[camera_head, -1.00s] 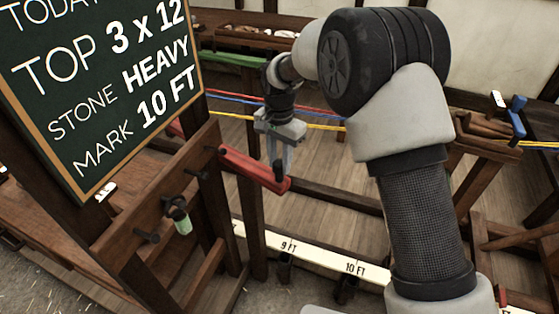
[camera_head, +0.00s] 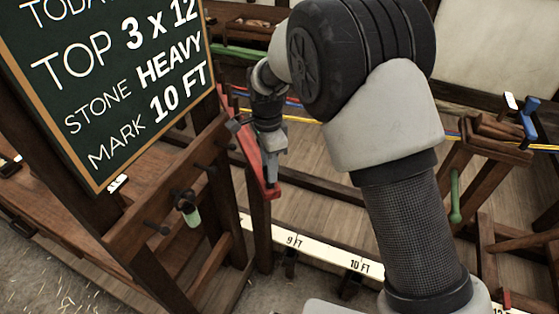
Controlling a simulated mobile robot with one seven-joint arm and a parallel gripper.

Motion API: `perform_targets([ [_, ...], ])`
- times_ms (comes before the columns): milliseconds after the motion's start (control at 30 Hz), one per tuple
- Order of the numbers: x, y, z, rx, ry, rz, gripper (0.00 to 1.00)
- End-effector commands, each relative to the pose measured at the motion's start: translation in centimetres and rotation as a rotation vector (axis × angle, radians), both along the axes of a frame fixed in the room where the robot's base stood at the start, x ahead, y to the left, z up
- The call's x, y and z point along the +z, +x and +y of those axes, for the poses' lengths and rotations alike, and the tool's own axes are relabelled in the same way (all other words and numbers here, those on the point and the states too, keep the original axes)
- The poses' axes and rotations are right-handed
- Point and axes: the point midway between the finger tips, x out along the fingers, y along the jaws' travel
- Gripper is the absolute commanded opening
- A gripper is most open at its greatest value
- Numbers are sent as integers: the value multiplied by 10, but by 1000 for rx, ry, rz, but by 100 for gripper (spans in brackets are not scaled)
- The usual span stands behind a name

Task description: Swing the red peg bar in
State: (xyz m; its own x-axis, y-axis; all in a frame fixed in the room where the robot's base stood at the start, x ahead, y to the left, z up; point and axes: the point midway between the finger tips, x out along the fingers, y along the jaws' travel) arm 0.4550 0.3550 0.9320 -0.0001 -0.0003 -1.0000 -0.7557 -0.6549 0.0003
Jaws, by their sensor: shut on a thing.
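The red peg bar (camera_head: 253,160) runs from a wooden post by the chalkboard stand toward the front, its near end pointing down the picture. My gripper (camera_head: 271,176) is shut on the bar close to its near end. My gripper hides part of the bar. My arm crosses the middle of the view and hides part of the floor behind.
The chalkboard (camera_head: 110,75) and its wooden stand fill the left, close to my gripper. Blue, red and yellow ropes stretch behind my arm. A green handle (camera_head: 455,197) hangs on a frame at right.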

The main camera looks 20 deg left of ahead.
Motion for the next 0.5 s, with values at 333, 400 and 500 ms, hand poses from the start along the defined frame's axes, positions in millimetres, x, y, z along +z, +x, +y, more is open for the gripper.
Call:
perform_targets([
  [333,2,-21,33,-298,-1,0,0],
  [400,2,-23,39,-348,-1,1,0],
  [500,2,-25,45,-409,-1,-1,0],
])
